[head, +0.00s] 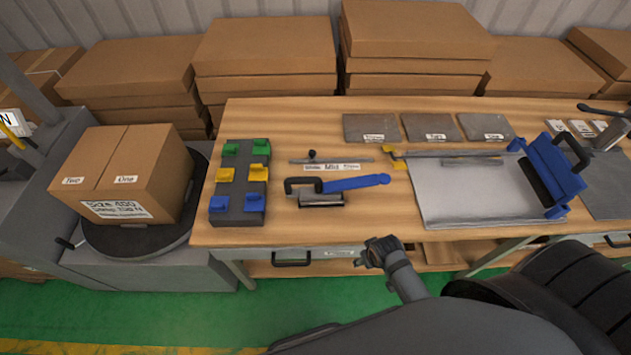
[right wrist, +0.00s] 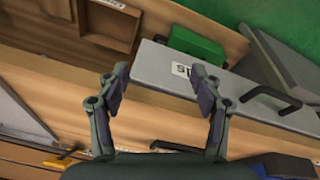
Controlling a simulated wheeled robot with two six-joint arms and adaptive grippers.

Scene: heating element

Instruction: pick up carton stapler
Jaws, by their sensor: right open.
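My left gripper is not in view.
A rack of green, yellow and blue clips (head: 238,195) stands left of the stapler. A drawer front (right wrist: 230,92) with a black handle lies below the table edge. A carton (head: 130,175) stands at left.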

